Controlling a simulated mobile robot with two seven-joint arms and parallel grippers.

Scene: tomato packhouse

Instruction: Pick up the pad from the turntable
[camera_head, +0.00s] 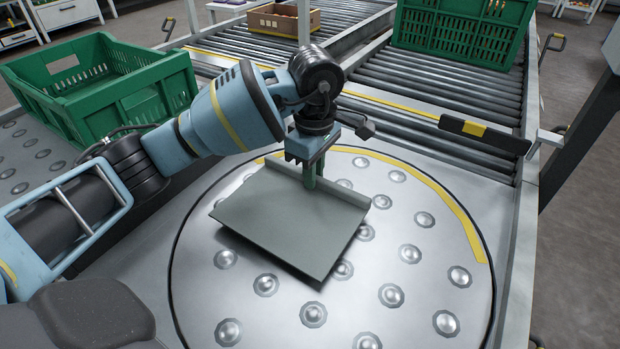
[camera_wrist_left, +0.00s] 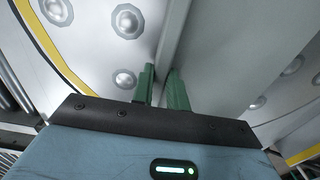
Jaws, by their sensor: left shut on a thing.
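The pad (camera_head: 285,225) is a flat grey-green plate with a raised lip along its far edge. It is over the turntable (camera_head: 196,290), a round metal disc with several ball rollers and a yellow arc. My left gripper (camera_head: 311,180) comes down from above, its green fingers shut on the lip. In the left wrist view the fingers (camera_wrist_left: 161,80) stand on either side of the lip, and the pad (camera_wrist_left: 220,60) spreads to the right. A dark shadow shows under the pad's near edge; any height above the rollers is hard to judge. My right gripper is not in view.
An empty green crate (camera_head: 125,95) stands at the left on a ball-roller surface. A roller conveyor (camera_head: 420,95) runs behind the turntable, bearing another green crate (camera_head: 465,30) and a cardboard box (camera_head: 262,22). A black bar with a yellow patch (camera_head: 485,134) sticks out at the right.

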